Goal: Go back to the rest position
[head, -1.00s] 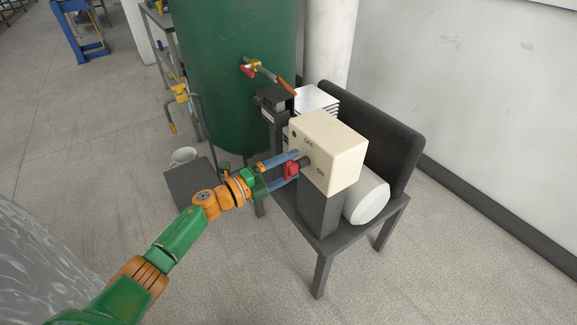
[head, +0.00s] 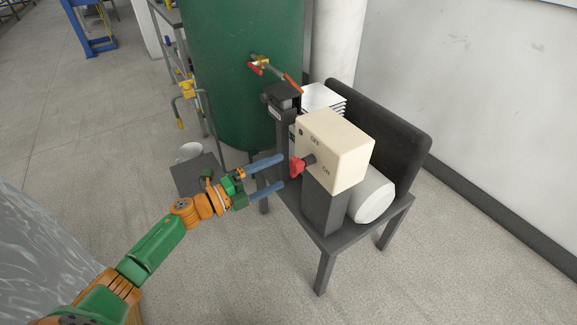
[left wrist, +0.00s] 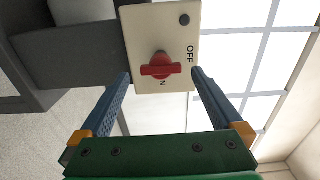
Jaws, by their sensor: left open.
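My left gripper (head: 272,177) is open and empty. Its two blue fingers point at a cream switch box (head: 340,150) marked OFF and ON, with a gap between the fingertips and the box's red knob (head: 297,167). In the left wrist view the red knob (left wrist: 161,68) shows beyond and between the fingers (left wrist: 160,80), on the box's front face (left wrist: 180,30). The knob's grip bar lies crosswise in that view, and part of the ON label is hidden behind it. My right gripper is out of view.
The box stands on a dark post on a grey chair-like stand (head: 385,215) with a dark back (head: 385,120). A white cylinder (head: 372,197) lies beside the post. Behind is a green tank (head: 240,90) with a tap (head: 261,64). Open floor (head: 240,270) lies in front.

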